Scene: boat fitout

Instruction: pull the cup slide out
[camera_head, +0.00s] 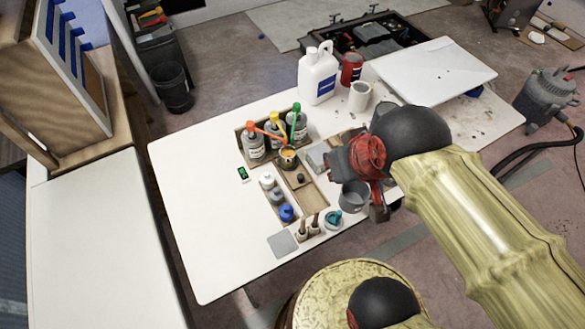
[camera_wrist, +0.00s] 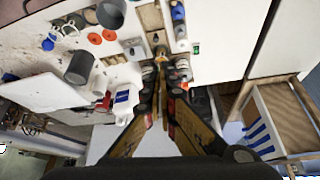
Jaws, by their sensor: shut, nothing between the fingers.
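The cup slide (camera_head: 310,197) is a light wooden tray with a dark round knob (camera_head: 301,178), lying in the middle of the white table. A small metal cup (camera_head: 287,160) with yellow-orange contents stands at its far end, under the spouts of three pump bottles (camera_head: 273,132). My gripper's red body is to the right of the slide in the head view; its fingertips cannot be made out there. In the wrist view my gripper (camera_wrist: 160,64) is shut and empty, its tips in line with the slide (camera_wrist: 150,19). Contact cannot be told.
A grey pot (camera_head: 353,195) stands right of the slide. Small bottles (camera_head: 276,197) line its left side, with brushes (camera_head: 309,224) in front. A white jug (camera_head: 318,75), red can (camera_head: 351,68) and white cup (camera_head: 359,96) stand at the back. The table's left part is clear.

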